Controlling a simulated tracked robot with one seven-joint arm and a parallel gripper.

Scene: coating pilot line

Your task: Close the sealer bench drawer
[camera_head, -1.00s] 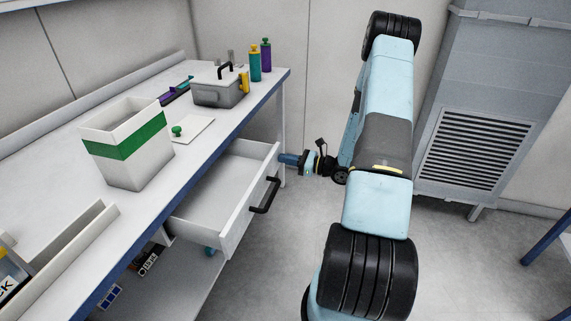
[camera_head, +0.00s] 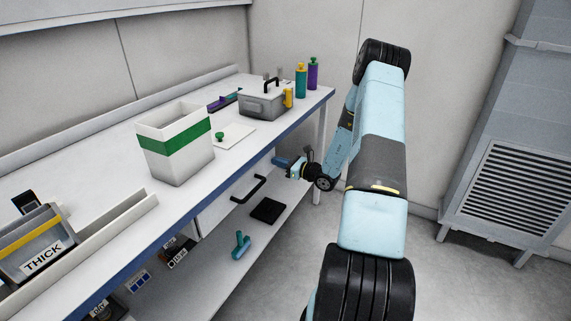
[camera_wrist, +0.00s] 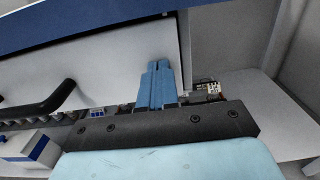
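The sealer bench drawer shows its white front (camera_head: 216,212) with a black bar handle (camera_head: 248,189), just below the bench's blue edge. The drawer's inside is hidden, and the front looks flush or nearly flush with the bench. In the wrist view the drawer front (camera_wrist: 105,68) fills the left and middle, with the handle (camera_wrist: 40,103) at left. My gripper (camera_head: 280,161) is at the right end of the drawer front, away from the handle. Its blue fingers (camera_wrist: 158,80) are together and empty, pointing at the front; contact is not certain.
The bench top (camera_head: 105,215) holds a green-banded white bin (camera_head: 177,160), a grey lidded box (camera_head: 263,104), bottles and a THICK-labelled bin (camera_head: 36,250). A lower shelf (camera_head: 215,268) holds a black pad (camera_head: 267,210) and a teal item (camera_head: 241,246). A grey vented cabinet (camera_head: 510,190) stands right.

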